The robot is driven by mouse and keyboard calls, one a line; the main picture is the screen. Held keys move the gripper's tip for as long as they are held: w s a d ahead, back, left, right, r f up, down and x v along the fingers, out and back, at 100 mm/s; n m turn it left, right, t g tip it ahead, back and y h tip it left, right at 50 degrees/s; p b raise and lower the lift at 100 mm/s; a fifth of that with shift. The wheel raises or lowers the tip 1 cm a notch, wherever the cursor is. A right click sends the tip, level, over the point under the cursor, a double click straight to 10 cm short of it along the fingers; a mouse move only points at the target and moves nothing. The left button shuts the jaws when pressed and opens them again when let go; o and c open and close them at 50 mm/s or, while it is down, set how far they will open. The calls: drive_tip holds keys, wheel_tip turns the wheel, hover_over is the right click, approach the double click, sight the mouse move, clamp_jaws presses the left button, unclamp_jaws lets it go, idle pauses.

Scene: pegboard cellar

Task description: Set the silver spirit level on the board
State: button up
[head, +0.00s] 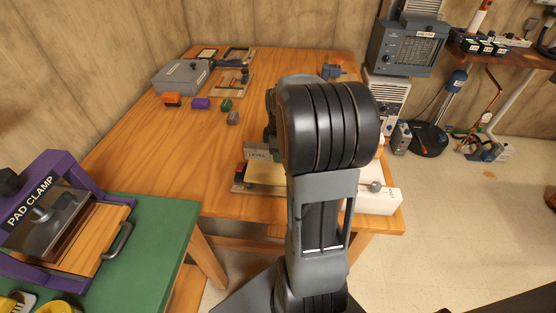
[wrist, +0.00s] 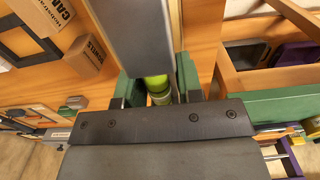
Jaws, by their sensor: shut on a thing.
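The silver spirit level (head: 257,153) shows at the left of my arm in the head view, the rest hidden behind the arm. In the wrist view, its grey bar (wrist: 135,40) and yellow-green vial (wrist: 157,86) lie between the green fingers of my gripper (wrist: 159,88). My gripper is shut on it. A pale yellow board (head: 265,173) lies near the table's front edge, just below the level in the head view. I cannot tell whether the level touches it. The gripper's fingertips are hidden behind my arm in the head view.
The wooden table (head: 165,140) is clear at its left middle. Orange (head: 171,99), purple (head: 201,104) and green (head: 226,105) small blocks and a grey case (head: 181,76) stand farther back. A green bench (head: 165,235) with a purple pad clamp (head: 60,215) is at the left.

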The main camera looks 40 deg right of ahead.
hover_over(278, 168)
wheel_tip(278, 168, down, 5)
drive_tip(key=shift+s+r, duration=0.1)
drive_tip(key=shift+f, duration=1.5)
drive_tip(key=shift+f+b, duration=0.1)
drive_tip(key=shift+b, duration=0.2)
drive_tip(key=shift+f, duration=0.4)
drive_tip(key=o, duration=1)
